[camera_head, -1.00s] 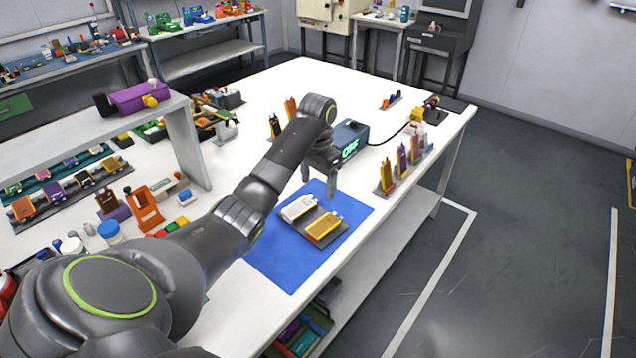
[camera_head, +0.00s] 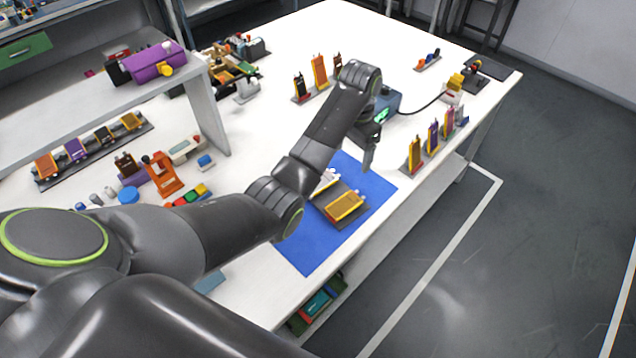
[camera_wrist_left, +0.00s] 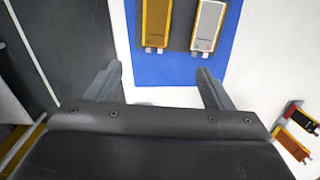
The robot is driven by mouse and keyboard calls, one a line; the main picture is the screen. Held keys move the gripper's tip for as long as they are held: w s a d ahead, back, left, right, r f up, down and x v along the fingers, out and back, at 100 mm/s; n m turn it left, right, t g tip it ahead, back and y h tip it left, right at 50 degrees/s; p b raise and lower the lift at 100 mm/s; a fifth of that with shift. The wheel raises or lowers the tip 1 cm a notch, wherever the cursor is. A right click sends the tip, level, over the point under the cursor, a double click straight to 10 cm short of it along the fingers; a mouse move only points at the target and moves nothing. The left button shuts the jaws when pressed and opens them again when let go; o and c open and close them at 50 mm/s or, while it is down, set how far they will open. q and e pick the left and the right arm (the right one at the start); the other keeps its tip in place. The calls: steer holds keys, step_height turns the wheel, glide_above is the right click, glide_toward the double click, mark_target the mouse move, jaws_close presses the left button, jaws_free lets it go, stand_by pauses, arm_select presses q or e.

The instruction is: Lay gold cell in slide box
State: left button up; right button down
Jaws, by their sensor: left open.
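The gold cell (camera_head: 345,206) lies flat on a dark grey plate (camera_head: 325,213) on the blue mat (camera_head: 305,254). A white-silver cell (camera_head: 328,181) lies beside it, partly hidden by my left arm. My left gripper (camera_head: 369,156) is open and empty above the mat's far edge, apart from both cells. In the left wrist view, the gold cell (camera_wrist_left: 156,24) and the silver cell (camera_wrist_left: 210,24) show at the top, beyond the spread fingers (camera_wrist_left: 158,72). I cannot tell which thing is the slide box. My right gripper is not in view.
A rack of upright coloured cells (camera_head: 433,143) stands right of the mat. A dark device with a green display (camera_head: 381,114) stands behind the gripper. More upright cells (camera_head: 319,72) stand farther back. A raised white shelf (camera_head: 100,105) is at left. The white table has free room (camera_head: 240,140) left of the mat.

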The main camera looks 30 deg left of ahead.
arm_select(q)
steer(key=b, duration=0.5)
glide_above(346, 203)
step_height(346, 203, down, 5)
steer(key=f, duration=0.1)
steer(key=f+p, duration=0.1)
steer(key=f, duration=0.1)
steer(key=f+p, duration=0.1)
steer(key=f, duration=0.1)
steer(key=shift+w+d+f, duration=0.1)
steer(key=shift+w+f, duration=0.05)
steer(key=shift+w, duration=0.2)
steer(key=shift+f, duration=0.35)
steer(key=shift+s+f, duration=0.1)
steer(key=shift+f, duration=0.4)
steer(key=f, duration=0.2)
steer(key=f+p, duration=0.1)
steer(key=shift+s+f, duration=0.25)
steer(key=shift+f, duration=0.65)
steer(key=shift+w, duration=0.1)
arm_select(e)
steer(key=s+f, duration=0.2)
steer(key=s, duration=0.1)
arm_select(q)
steer(key=shift+c, duration=0.2)
